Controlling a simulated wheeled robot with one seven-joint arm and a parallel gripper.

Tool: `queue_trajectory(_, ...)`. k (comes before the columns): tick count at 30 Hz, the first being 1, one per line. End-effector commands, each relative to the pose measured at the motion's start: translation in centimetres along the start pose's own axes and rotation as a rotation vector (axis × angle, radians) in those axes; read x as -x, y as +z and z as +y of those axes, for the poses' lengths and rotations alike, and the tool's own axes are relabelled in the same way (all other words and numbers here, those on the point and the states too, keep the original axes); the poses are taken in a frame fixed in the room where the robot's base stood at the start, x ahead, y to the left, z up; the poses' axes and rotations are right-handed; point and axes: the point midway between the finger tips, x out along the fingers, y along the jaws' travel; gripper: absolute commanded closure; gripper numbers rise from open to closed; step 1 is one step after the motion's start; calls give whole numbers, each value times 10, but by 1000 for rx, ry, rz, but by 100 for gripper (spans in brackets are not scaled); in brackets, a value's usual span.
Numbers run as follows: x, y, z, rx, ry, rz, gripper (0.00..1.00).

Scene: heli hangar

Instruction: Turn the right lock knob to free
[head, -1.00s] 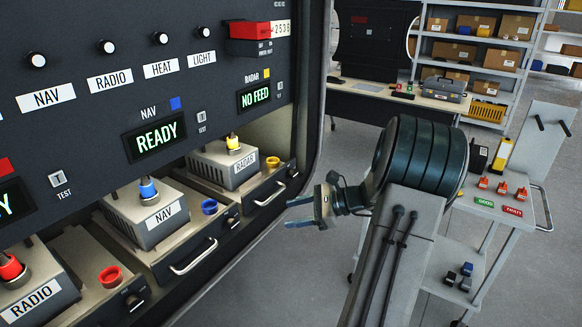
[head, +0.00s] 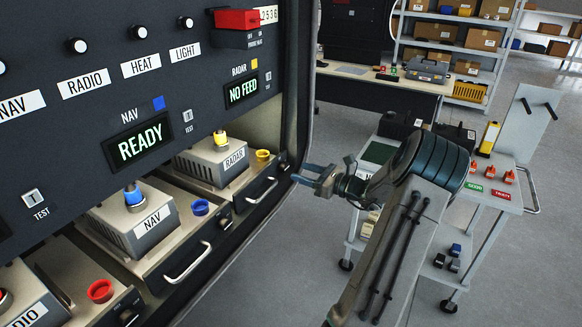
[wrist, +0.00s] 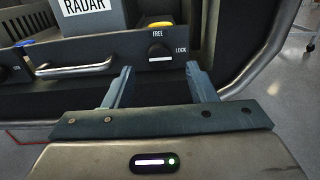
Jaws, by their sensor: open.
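The right lock knob (wrist: 158,52) is a round black knob on the RADAR drawer front, with FREE printed above it and LOCK to its right. In the head view the knob (head: 283,164) is a small dark shape at the drawer's right end. My gripper (head: 300,173) is open and empty, just right of that drawer end. In the wrist view my gripper's fingers (wrist: 160,69) point toward the drawer front, one either side of the knob, apparently short of it.
The RADAR drawer's handle (wrist: 75,69) is left of the knob. A yellow cap (head: 263,155) sits on the drawer. The NAV drawer handle (head: 188,264) sticks out lower left. The cabinet's frame edge (head: 308,110) is close by. A trolley (head: 508,200) stands at right.

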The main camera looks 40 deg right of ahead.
Motion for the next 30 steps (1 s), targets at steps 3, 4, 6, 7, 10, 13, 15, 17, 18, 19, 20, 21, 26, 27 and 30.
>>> queue_trajectory(3,-23,2,1,-1,3,-1,49)
queue_trajectory(4,-27,1,1,0,4,-1,49)
queue_trajectory(6,-36,1,1,0,3,0,49)
queue_trajectory(7,-39,1,1,0,3,0,49)
queue_trajectory(10,-46,1,1,0,4,-1,49)
queue_trajectory(13,-49,0,1,1,4,0,49)
queue_trajectory(15,-49,0,1,1,4,0,49)
queue_trajectory(17,-49,0,1,1,4,0,49)
queue_trajectory(18,-49,0,1,1,3,0,49)
queue_trajectory(19,-49,0,1,1,3,0,49)
queue_trajectory(20,-49,0,1,1,3,0,49)
queue_trajectory(21,-49,0,1,1,3,0,60)
queue_trajectory(26,-48,0,1,1,3,0,92)
queue_trajectory(27,-48,0,1,1,3,0,92)
queue_trajectory(30,-48,0,1,4,3,0,92)
